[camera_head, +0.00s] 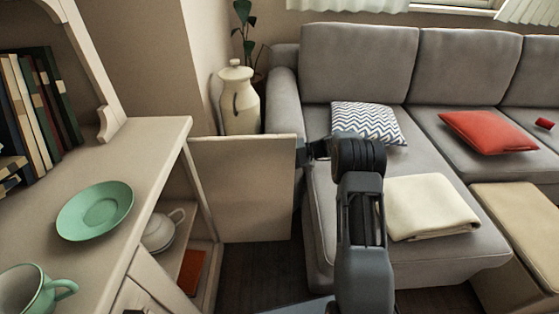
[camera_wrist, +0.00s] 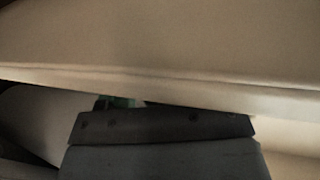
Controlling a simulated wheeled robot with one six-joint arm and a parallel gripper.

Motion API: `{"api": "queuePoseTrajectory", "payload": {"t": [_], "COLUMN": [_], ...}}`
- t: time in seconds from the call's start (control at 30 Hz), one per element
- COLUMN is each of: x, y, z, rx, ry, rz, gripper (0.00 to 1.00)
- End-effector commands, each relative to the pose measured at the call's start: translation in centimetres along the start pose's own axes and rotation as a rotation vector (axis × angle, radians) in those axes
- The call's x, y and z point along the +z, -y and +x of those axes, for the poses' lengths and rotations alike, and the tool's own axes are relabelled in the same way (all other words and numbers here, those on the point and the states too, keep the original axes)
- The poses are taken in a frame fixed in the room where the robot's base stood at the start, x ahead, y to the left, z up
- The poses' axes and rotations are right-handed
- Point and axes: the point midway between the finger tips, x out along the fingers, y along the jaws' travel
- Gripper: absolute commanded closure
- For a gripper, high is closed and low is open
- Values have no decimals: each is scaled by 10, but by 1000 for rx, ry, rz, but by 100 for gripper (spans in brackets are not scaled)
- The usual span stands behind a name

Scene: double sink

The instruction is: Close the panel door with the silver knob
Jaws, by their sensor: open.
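The cream panel door (camera_head: 243,190) stands wide open, sticking out to the right from the front of the cream cabinet. No silver knob shows on its visible face; the other face is hidden. My gripper (camera_head: 304,153) is at the door's free right edge, near its top corner. Its fingers are small and partly hidden there, and I cannot tell whether they touch the door. In the wrist view a pale, blurred panel (camera_wrist: 160,50) fills the top, close to the dark gripper body (camera_wrist: 160,130). The gripper is open.
The open cabinet holds a white cup (camera_head: 160,232) and an orange-brown item (camera_head: 191,272). A green plate (camera_head: 95,210) and green cup (camera_head: 30,290) stand on its top. A grey sofa (camera_head: 360,65) is close on the right; a cream jar (camera_head: 239,100) stands behind the door.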

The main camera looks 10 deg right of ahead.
Motion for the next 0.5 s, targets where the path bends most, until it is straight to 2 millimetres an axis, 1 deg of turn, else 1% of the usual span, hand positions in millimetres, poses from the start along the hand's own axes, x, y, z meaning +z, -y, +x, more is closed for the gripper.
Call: {"api": "queuePoseTrajectory", "payload": {"t": [0.13, 0.4, 0.5], "x": [0, 0, 0], "y": [0, 0, 0], "z": [5, 6, 6], "rx": [0, 0, 0], "ry": [0, 0, 0], "rz": [0, 0, 1], "gripper": [41, 41, 50]}}
